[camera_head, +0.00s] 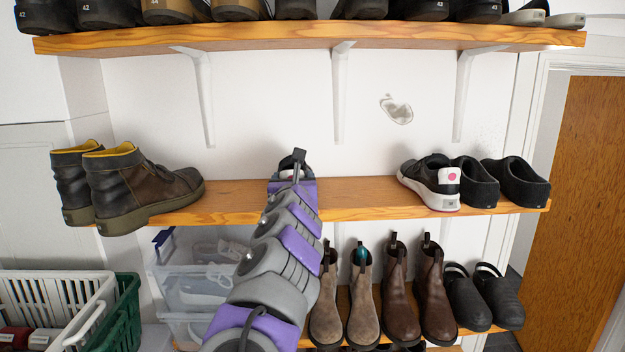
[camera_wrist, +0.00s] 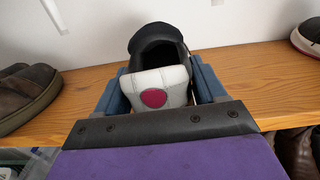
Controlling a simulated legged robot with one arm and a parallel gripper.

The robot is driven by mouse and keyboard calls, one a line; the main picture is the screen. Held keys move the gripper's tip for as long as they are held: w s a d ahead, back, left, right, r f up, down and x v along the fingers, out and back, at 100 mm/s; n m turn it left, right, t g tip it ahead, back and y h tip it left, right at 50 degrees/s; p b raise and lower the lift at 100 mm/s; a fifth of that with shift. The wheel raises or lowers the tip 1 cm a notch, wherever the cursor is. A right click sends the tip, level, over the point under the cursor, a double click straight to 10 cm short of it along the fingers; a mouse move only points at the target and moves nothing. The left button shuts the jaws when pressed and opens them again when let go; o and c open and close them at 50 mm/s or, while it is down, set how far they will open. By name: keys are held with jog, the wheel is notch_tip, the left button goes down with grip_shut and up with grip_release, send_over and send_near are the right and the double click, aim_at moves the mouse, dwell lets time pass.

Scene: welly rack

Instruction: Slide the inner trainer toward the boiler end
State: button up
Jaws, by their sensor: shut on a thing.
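A dark trainer with a pale heel panel and a pink dot (camera_wrist: 152,98) stands on the middle wooden shelf (camera_head: 350,204), heel toward me. My gripper (camera_head: 292,172) is shut on it, with one blue finger on each side of the heel in the wrist view (camera_wrist: 160,86). In the head view my gripper hides most of this trainer.
Brown ankle boots (camera_head: 140,188) stand at the shelf's left end; black clogs (camera_head: 515,182) at its right end. Shelf is bare on both sides of the held trainer. White brackets (camera_head: 338,95) hold up the upper shelf (camera_head: 300,38). Boots (camera_head: 400,295) stand below.

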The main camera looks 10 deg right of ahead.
jog(key=shift+s+d+r, duration=0.1)
jog(key=shift+s, duration=0.25)
jog(key=o, duration=0.9)
jog(key=shift+d, duration=0.1)
jog(key=o, duration=0.5)
jog(key=shift+w+d, duration=0.1)
jog(key=shift+w, duration=0.05)
jog(key=shift+c, duration=0.2)
jog(key=shift+s, duration=0.2)
